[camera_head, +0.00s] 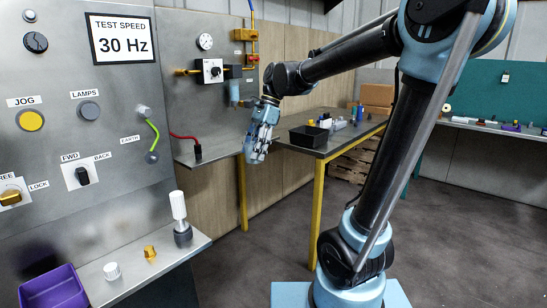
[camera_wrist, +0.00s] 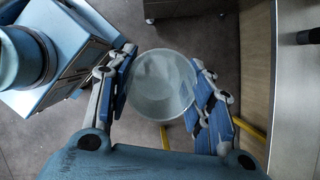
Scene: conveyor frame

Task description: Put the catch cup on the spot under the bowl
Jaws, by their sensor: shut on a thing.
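The catch cup (camera_wrist: 162,88) is a pale, translucent round cup, seen from above in the wrist view. My gripper (camera_wrist: 160,68) is shut on it, with a blue-and-white finger on each side. In the head view my gripper (camera_head: 257,153) points down, held in the air in front of the wall panel; the cup is hard to make out there. The bowl (camera_head: 234,92) seems to be the bluish cylinder hanging under the dark air-line block, up and left of my gripper. The spot under it cannot be made out on the steel ledge (camera_head: 218,152).
A black plug (camera_head: 198,152) with a red cable stands on the ledge. To the right a dark table (camera_head: 345,143) holds a black bin (camera_head: 309,136) and small items. Nearer, a shelf carries a white-handled tool (camera_head: 179,208), an orange fitting (camera_head: 150,253) and a purple bin (camera_head: 54,289).

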